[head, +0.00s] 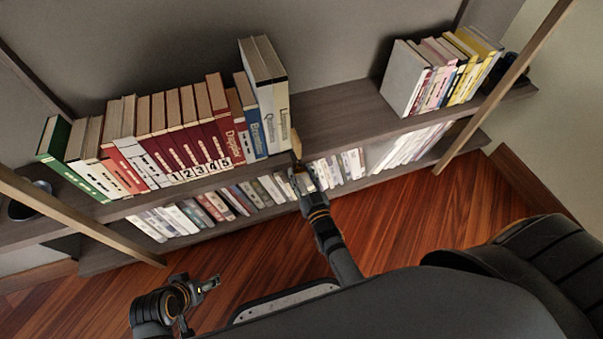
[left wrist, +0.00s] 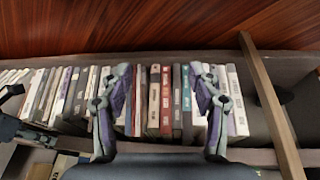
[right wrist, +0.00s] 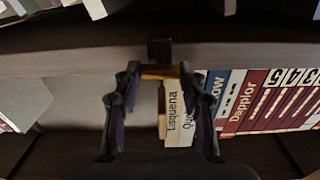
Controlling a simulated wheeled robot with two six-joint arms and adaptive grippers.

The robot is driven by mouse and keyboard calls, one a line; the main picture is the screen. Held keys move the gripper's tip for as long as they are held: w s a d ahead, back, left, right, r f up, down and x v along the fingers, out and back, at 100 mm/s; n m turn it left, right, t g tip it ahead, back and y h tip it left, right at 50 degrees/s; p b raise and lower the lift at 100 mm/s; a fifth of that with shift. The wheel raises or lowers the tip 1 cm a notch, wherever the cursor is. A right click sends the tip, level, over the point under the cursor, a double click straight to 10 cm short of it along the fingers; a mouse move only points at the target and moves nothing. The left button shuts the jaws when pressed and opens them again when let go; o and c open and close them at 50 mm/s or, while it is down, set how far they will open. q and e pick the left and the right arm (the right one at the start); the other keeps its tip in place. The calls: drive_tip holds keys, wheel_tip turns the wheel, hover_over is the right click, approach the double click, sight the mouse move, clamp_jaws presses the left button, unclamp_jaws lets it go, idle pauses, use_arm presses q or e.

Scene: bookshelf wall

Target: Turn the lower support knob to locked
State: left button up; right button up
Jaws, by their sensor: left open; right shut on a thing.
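A brass-coloured knob (right wrist: 161,73) with a narrow tongue, which I take to be the lower support knob, is on a dark mount (right wrist: 159,50) at the shelf's front edge in the right wrist view. In the head view the knob (head: 297,146) stands upright beside the tall white books. My right gripper (right wrist: 160,80) is shut on it, one finger on each side; the head view shows this gripper (head: 300,172) at the shelf edge. My left gripper (head: 208,285) is open and empty over the floor. No lock marking can be read.
The upper shelf (head: 340,112) holds books left and right, with bare board between. The lower shelf (head: 105,258) holds a row of books (left wrist: 167,100). Slanting wooden posts (head: 80,218) stand before the shelves. The wooden floor in front is clear.

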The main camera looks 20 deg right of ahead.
drive_tip(key=shift+r+m+p, duration=0.15)
drive_tip(key=shift+m+p, duration=1.1)
drive_tip(key=shift+m, duration=0.25)
drive_tip(key=m+p, duration=0.1)
drive_tip(key=m, duration=0.1)
drive_tip(key=shift+m, duration=0.3)
use_arm(q)
wheel_tip(320, 180, up, 6)
drive_tip(key=s+a+g+y+p, duration=0.1)
drive_tip(key=a+g, duration=0.1)
drive_tip(key=g, duration=0.1)
use_arm(e)
drive_tip(key=shift+d+m, duration=0.1)
drive_tip(key=shift+m, duration=0.9)
drive_tip(key=m+p, duration=0.1)
drive_tip(key=m, duration=0.2)
drive_tip(key=shift+f, duration=0.2)
drive_tip(key=m+p, duration=0.1)
drive_tip(key=m, duration=0.2)
use_arm(q)
wheel_tip(320, 180, down, 8)
drive_tip(key=a, duration=0.1)
drive_tip(key=shift+w+a, duration=0.35)
drive_tip(key=shift+a, duration=0.05)
use_arm(e)
drive_tip(key=shift+f+m, duration=0.2)
drive_tip(key=shift+m, duration=1.5)
use_arm(q)
drive_tip(key=shift+s+f, duration=0.15)
drive_tip(key=shift+f, duration=0.05)
